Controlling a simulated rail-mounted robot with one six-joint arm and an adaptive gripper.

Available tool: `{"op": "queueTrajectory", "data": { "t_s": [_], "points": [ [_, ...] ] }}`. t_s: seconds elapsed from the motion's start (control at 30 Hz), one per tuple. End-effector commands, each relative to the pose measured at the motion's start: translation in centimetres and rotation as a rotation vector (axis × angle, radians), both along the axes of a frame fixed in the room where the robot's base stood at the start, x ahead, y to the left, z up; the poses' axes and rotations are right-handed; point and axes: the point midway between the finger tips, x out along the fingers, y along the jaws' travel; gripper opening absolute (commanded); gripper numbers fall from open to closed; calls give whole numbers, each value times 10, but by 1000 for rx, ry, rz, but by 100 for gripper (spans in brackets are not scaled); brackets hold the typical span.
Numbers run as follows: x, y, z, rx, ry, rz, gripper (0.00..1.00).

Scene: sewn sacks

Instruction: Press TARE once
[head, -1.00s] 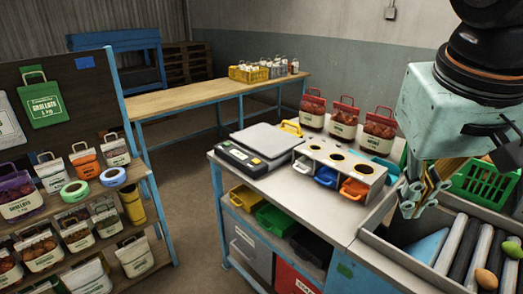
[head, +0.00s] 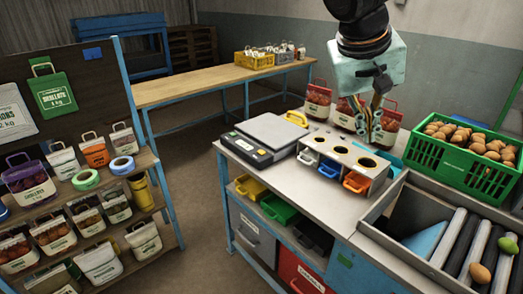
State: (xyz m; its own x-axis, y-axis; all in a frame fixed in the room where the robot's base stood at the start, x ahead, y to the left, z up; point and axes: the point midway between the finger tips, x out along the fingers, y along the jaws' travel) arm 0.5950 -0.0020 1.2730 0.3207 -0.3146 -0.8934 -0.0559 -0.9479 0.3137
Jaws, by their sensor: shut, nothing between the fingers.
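The scale (head: 266,139) sits on the left end of the metal-topped bench, with a grey weighing plate and a dark front panel (head: 243,145) that carries small buttons and a display. The button labels are too small to read, so I cannot tell which one is TARE. My gripper (head: 371,139) is shut and empty, pointing down. It appears behind and to the right of the scale, over the back of the bench near the box with round holes, apart from the panel.
The box with round holes (head: 345,147) and coloured scoops stands right of the scale. Sacks (head: 318,100) stand behind it, partly hidden by my gripper.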

Motion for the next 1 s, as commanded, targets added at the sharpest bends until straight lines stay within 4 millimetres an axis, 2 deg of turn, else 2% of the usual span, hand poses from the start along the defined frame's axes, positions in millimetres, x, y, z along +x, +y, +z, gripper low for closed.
{"op": "queueTrajectory", "data": {
  "t_s": [0.1, 0.47, 1.0],
  "points": [
    [27, 9, -1, -22, -6, 7, 0],
    [105, 40, -11, -80, -40, 24, 0],
    [213, 105, -47, -149, -103, 67, 0]
  ]
}}
